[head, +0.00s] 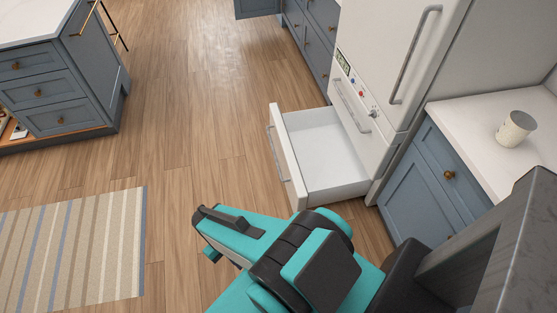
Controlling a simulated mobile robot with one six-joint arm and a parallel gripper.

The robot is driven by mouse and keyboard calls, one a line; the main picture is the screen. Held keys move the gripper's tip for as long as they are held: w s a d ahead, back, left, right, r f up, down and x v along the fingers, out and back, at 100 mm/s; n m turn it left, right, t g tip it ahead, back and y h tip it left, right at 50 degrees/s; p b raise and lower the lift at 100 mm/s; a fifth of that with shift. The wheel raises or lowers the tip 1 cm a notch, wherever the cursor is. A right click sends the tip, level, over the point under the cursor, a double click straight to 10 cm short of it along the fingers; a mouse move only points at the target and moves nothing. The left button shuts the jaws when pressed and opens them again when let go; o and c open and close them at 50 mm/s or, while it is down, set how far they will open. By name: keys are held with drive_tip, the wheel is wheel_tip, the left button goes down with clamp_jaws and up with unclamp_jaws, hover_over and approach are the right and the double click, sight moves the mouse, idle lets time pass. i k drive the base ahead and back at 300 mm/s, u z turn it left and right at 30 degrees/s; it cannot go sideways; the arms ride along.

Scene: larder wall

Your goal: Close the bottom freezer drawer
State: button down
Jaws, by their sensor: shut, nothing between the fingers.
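The bottom freezer drawer (318,135) is pulled well out from the white fridge-freezer (390,60), right of centre in the head view. Its white inside looks empty. Its front panel (289,160) faces left and carries a long grey bar handle (277,152). The drawer above it (350,103) is shut. My gripper (205,218), at the end of my teal and black arm, is in front of and to the lower left of the open drawer, apart from it in the picture. It is shut and empty. The arm covers the floor below the drawer.
A blue cabinet with a white counter (455,112) stands right of the freezer, with a mug (515,128) on top. A blue island (55,90) stands at upper left. A striped rug (75,250) lies at lower left. The wooden floor (200,110) left of the drawer is clear.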

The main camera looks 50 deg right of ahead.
sight(319, 165)
drive_tip(key=z, duration=0.1)
drive_tip(key=i, duration=0.95)
drive_tip(key=u, duration=0.05)
